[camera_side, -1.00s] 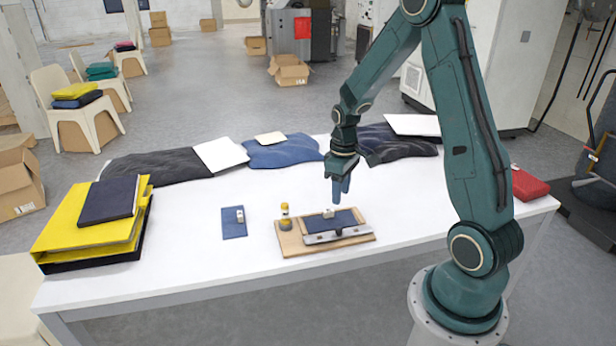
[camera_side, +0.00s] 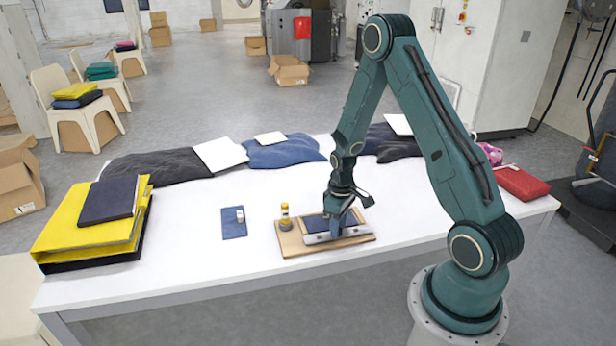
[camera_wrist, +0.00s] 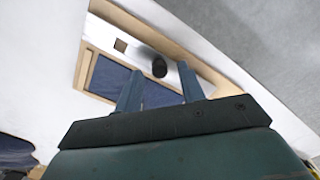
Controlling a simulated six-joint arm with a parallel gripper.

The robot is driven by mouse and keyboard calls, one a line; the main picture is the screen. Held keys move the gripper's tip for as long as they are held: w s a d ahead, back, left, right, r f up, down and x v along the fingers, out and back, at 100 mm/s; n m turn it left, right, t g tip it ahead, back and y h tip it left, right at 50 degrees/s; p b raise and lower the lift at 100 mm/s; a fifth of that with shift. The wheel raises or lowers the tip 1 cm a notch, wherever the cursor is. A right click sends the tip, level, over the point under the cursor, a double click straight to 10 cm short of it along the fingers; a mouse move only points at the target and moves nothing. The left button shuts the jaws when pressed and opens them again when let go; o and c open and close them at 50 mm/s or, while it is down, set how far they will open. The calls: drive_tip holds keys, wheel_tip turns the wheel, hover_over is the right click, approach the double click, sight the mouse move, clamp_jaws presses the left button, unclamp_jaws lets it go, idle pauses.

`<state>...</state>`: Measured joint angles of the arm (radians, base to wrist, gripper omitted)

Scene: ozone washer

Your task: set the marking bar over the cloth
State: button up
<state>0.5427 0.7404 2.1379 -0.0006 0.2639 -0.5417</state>
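The silver marking bar (camera_side: 316,238) lies along the near side of the dark blue cloth (camera_side: 313,223), on a wooden board (camera_side: 289,247). My gripper (camera_side: 338,230) is low over the bar, pointing down. Contact with the knob cannot be told. My gripper hides part of the cloth.
A yellow-topped post (camera_side: 285,210) stands at the board's left corner. A small blue pad (camera_side: 233,230) with a white piece lies left of it. Yellow folders (camera_side: 90,232) are at the left and folded garments (camera_side: 282,152) along the back. White table is clear between.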

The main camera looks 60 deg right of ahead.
drive_tip(key=shift+f, duration=0.4)
clamp_jaws()
drive_tip(key=shift+w+d, duration=1.95)
unclamp_jaws()
